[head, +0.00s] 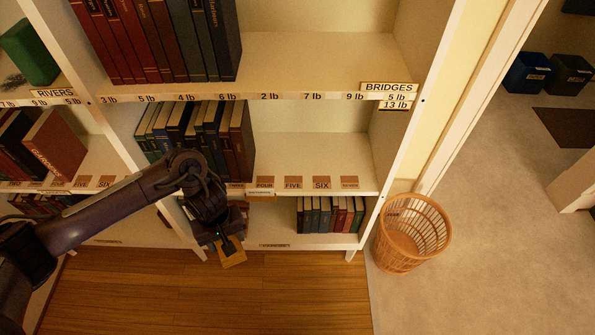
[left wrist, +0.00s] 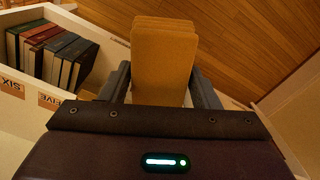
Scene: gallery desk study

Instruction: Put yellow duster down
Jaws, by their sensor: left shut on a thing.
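The yellow duster (head: 234,259) is a flat, orange-yellow block with rounded corners. My left gripper (head: 229,245) is shut on it, in front of the lower part of the bookcase and above the wooden floor. In the left wrist view the duster (left wrist: 163,60) sticks out between the two fingers of my left gripper (left wrist: 162,88). Its near end is hidden behind the gripper body. I cannot tell its exact height above the floor. My right gripper is not in view.
A white bookcase (head: 315,145) holds rows of books, with weight and number labels on its shelf edges. Bare shelf shows right of the middle books. A short row of books (head: 330,214) stands on the bottom shelf. A wicker basket (head: 412,235) stands at right. The wooden floor (head: 300,290) is clear.

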